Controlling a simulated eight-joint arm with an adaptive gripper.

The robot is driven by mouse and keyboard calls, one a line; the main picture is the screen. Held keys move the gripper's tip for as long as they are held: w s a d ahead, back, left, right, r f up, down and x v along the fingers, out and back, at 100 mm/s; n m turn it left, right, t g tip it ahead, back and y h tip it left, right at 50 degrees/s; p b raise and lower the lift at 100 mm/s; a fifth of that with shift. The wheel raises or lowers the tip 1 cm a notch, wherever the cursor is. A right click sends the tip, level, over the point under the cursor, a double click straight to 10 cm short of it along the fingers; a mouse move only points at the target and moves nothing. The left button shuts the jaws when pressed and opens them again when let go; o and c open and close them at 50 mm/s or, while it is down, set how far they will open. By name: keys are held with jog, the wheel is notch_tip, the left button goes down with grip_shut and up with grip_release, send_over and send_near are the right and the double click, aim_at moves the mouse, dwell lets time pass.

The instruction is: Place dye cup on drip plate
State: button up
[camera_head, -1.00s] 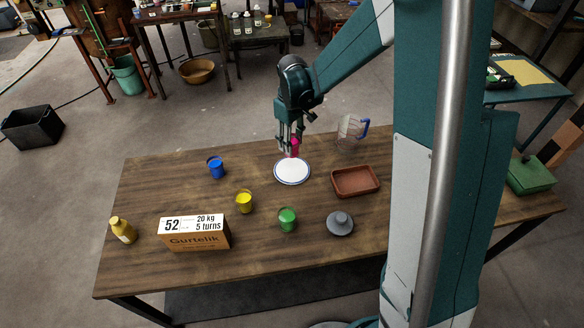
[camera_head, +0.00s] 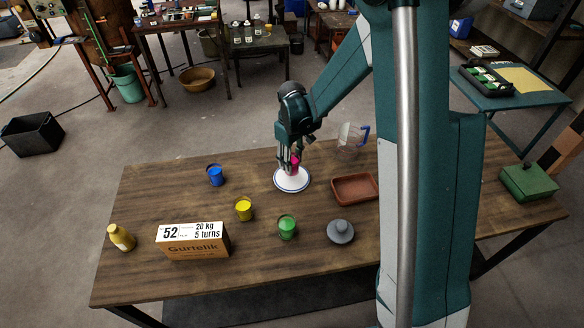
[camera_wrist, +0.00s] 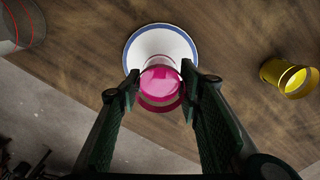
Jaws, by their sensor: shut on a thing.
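A pink dye cup (camera_wrist: 160,84) is between the fingers of my gripper (camera_wrist: 160,88), which is shut on it. In the head view the pink cup (camera_head: 295,162) shows just below my gripper (camera_head: 290,160), partly hidden by the fingers. The drip plate (camera_head: 292,183), white with a blue rim, lies on the table under the cup. In the wrist view the plate (camera_wrist: 143,45) shows behind the cup, which overlaps its near edge. I cannot tell whether the cup touches the plate.
Blue (camera_head: 215,175), yellow (camera_head: 244,209) and green (camera_head: 287,228) cups stand left of and in front of the plate. A brown tray (camera_head: 354,201), a clear jug (camera_head: 350,139), a grey lidded thing (camera_head: 340,231), a labelled box (camera_head: 193,240) and a yellow bottle (camera_head: 121,238) are also on the table.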

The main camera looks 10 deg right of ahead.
jog(key=shift+f, duration=1.8)
jog(key=shift+f+b, duration=0.15)
jog(key=shift+b, duration=0.2)
jog(key=o, duration=1)
jog(key=shift+c, duration=0.2)
jog(key=shift+r, duration=0.2)
jog(key=shift+r+p, duration=0.9)
jog(key=shift+r, duration=5.1)
